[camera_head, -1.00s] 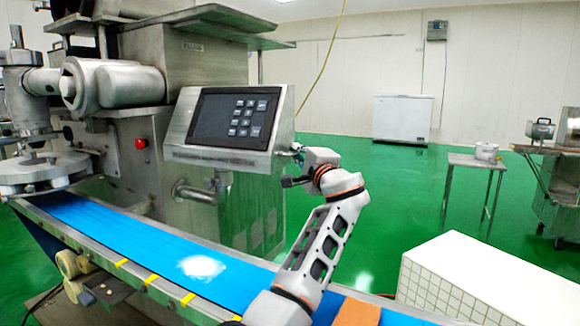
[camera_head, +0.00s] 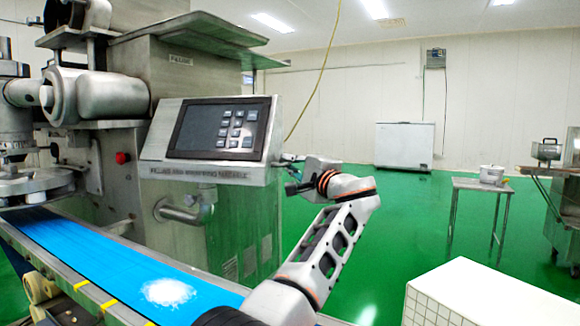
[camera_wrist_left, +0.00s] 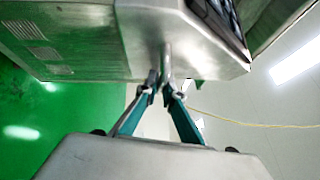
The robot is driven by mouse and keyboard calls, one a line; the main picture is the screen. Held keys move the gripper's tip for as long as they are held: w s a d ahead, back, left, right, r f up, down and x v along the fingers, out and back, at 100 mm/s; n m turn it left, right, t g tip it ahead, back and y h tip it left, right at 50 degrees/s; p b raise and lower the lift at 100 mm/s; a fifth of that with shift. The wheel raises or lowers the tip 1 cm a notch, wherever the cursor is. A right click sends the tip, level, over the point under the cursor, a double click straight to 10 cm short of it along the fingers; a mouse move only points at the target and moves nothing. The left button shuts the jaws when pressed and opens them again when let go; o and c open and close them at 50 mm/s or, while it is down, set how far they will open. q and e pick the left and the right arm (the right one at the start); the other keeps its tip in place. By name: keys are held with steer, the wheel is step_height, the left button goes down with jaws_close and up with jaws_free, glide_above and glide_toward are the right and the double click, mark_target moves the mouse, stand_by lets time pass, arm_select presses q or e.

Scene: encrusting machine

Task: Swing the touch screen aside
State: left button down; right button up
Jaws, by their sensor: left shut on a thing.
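The touch screen (camera_head: 216,128) is a dark panel with several keys in a metal housing (camera_head: 200,176), mounted on the front of the machine. Its housing also shows in the left wrist view (camera_wrist_left: 205,58), at the top. My left gripper (camera_head: 290,168) is at the right edge of the housing in the head view. In the left wrist view its two fingers (camera_wrist_left: 163,86) are closed together on a small metal rod (camera_wrist_left: 166,58) by the housing. The contact is small and partly hidden by the fingertips. My right gripper is in neither view.
The blue conveyor belt (camera_head: 110,264) with a white powder patch (camera_head: 169,292) runs below the screen. A metal pipe (camera_head: 180,213) lies under the housing. A white tiled block (camera_head: 480,295) stands at lower right. Green floor (camera_head: 400,220) is open right of my arm.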

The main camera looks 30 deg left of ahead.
arm_select(q)
steer(key=shift+f, duration=0.15)
steer(key=c, duration=2.4)
jaws_free()
steer(key=shift+a, duration=0.1)
steer(key=shift+c, duration=0.2)
